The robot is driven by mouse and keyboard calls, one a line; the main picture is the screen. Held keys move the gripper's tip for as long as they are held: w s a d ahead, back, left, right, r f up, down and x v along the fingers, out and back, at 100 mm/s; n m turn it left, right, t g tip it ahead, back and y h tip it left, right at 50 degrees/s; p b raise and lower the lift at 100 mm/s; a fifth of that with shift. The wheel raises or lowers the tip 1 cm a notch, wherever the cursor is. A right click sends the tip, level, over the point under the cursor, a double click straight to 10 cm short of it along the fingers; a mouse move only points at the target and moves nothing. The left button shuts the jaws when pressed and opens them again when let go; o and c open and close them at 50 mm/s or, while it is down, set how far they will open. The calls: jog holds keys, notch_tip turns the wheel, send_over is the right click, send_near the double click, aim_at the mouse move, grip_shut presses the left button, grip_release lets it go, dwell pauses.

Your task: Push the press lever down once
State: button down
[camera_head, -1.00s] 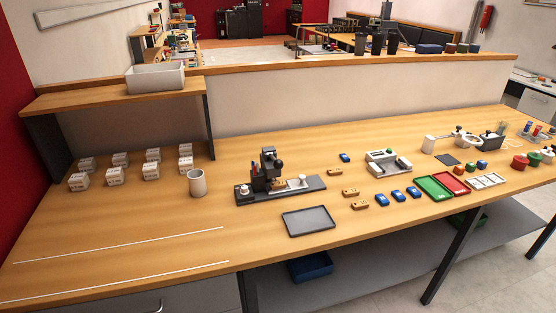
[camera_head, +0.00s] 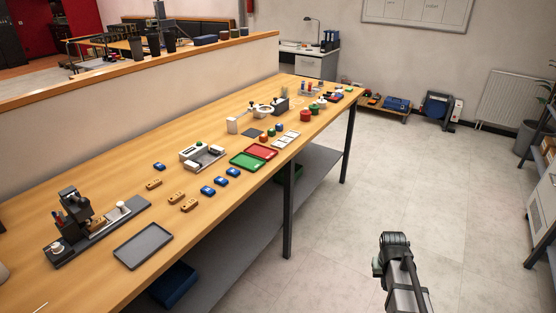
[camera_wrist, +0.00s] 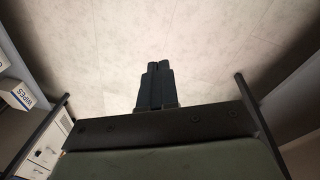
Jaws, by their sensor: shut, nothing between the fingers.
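A small black press-like device (camera_head: 75,213) stands on a dark base plate (camera_head: 130,213) at the left of the wooden bench in the head view. My arm shows at the lower right of the head view, over the floor, well away from the bench and the device. In the wrist view my gripper (camera_wrist: 157,66) has its dark fingers together, empty, with pale floor beyond. The device is not in the wrist view.
A grey tray (camera_head: 143,246) lies in front of the device. Brown and blue blocks, a white-grey fixture (camera_head: 203,156), a green tray (camera_head: 248,161) and a red tray (camera_head: 261,151) run along the bench to the right. Open floor (camera_head: 400,180) lies between bench and right-hand shelf.

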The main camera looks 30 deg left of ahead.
jog(key=a+r+n+t, duration=0.1)
jog(key=a+r, duration=0.2)
jog(key=a, duration=0.5)
jog(key=w+a+r+n, duration=0.15)
jog(key=a+r, duration=0.25)
jog(key=a, duration=0.4)
jog(key=a+r+n+t, duration=0.1)
jog(key=a+r+n, duration=0.15)
jog(key=a, duration=0.55)
jog(key=s+a+r+n+t, duration=0.1)
jog(key=s+a+r, duration=0.25)
jog(key=a, duration=0.45)
jog(key=s+a+r+n+y, duration=0.1)
jog(key=s+a+r, duration=0.25)
jog(key=a, duration=0.35)
jog(key=s+a+r+t, duration=0.1)
jog(key=s+a+r, duration=0.1)
jog(key=a+r, duration=0.45)
notch_tip(320, 180, up, 25)
jog(key=n+t+y, duration=0.1)
jog(key=n+y, duration=0.3)
jog(key=n, duration=0.2)
send_over(77, 199)
jog(key=shift+s+d+r, duration=0.1)
jog(key=shift+s+d, duration=0.25)
jog(key=shift+d, duration=0.05)
